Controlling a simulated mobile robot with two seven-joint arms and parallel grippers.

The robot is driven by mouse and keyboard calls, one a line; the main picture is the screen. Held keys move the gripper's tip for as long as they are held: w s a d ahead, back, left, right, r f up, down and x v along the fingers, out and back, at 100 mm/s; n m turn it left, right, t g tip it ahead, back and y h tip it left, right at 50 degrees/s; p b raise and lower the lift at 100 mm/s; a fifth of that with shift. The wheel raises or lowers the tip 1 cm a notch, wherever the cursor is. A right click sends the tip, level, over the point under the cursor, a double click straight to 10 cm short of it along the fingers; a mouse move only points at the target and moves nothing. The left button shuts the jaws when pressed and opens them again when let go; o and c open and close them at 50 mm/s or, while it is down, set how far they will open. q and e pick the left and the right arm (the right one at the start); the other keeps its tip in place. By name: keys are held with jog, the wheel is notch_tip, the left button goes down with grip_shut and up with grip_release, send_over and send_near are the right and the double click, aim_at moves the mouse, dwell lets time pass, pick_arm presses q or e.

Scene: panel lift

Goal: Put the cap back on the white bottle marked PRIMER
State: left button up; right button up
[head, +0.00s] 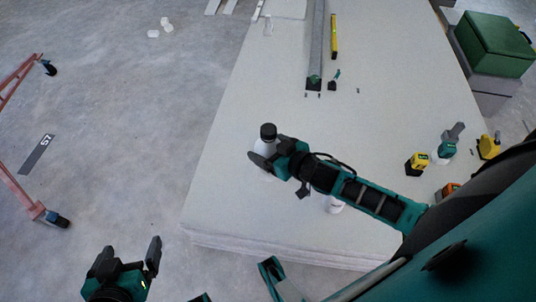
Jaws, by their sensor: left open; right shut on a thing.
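My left gripper (129,251) is open and empty, off the panel's left front side above the floor.
The panel stack (235,215) has free room at left and centre. Yellow and teal power tools (417,164) stand at its right. A yellow level (334,37) and a long grey bar (316,45) lie at the back. A green box (495,43) stands beyond. A reddish wheeled frame (18,185) is at far left.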

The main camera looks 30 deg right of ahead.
pick_arm(q)
jog(key=shift+r+p, duration=0.5)
jog(key=shift+r, duration=0.35)
pick_arm(e)
jog(key=shift+r, duration=1.95)
jog(key=shift+r, duration=0.15)
notch_tip(320, 180, up, 16)
jog(key=a+m+h+p, duration=0.1)
jog(key=a+h+p, duration=0.15)
jog(key=p, duration=0.35)
notch_tip(320, 180, up, 15)
jog(key=m+h+p, duration=0.2)
jog(key=p, duration=0.3)
send_over(273, 141)
jog(key=s+a, duration=0.1)
jog(key=a, duration=0.2)
pick_arm(q)
notch_tip(273, 141, up, 6)
jog(key=s+a+y, duration=0.1)
jog(key=a, duration=0.2)
jog(key=shift+s+r, duration=0.15)
jog(key=shift+r, duration=0.05)
pick_arm(e)
jog(key=shift+s+r+t+y, duration=0.1)
jog(key=shift+t+y, duration=0.15)
jog(key=shift+t, duration=0.15)
pick_arm(q)
jog(key=shift+s+d, duration=0.1)
jog(key=shift+d, duration=0.05)
